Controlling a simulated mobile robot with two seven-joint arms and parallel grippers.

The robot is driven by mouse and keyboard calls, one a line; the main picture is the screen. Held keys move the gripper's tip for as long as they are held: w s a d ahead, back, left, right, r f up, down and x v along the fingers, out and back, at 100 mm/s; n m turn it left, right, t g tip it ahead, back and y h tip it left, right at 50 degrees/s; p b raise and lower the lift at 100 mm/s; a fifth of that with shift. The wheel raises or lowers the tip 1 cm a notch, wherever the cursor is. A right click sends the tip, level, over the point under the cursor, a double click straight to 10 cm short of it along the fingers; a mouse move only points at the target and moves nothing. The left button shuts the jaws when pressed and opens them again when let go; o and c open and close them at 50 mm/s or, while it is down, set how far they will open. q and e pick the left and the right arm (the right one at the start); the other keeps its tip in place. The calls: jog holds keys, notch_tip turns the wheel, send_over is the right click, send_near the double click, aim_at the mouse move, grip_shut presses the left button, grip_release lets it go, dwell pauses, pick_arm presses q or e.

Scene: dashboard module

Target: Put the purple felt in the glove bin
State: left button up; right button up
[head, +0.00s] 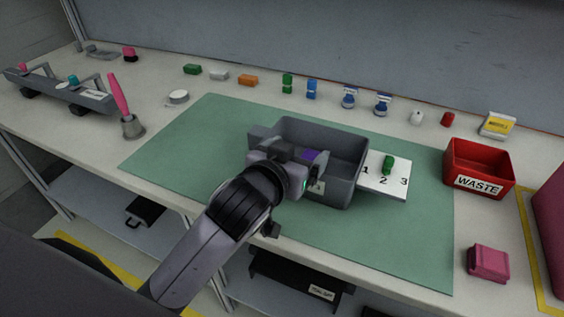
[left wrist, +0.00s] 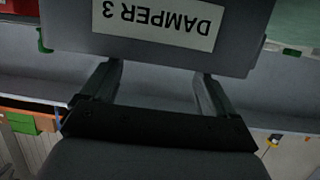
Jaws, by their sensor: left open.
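The purple felt (head: 312,155) shows as a small purple patch inside the open grey bin (head: 345,165) on the green mat; my gripper hides part of it. My right gripper is out of view.
A white card numbered 1, 2, 3 (head: 395,185) with a green piece (head: 387,164) adjoins the bin's right side. A red WASTE bin (head: 480,160) stands farther right, with a pink block (head: 488,262) in front. Small parts line the back. The mat's left side (head: 190,140) is clear.

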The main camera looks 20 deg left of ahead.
pick_arm(q)
jog(key=v, duration=0.6)
jog(key=shift+s+r, duration=0.3)
jog(key=shift+s, duration=0.05)
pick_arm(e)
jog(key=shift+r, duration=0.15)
pick_arm(q)
jog(key=shift+a, duration=0.1)
jog(key=shift+s, duration=0.1)
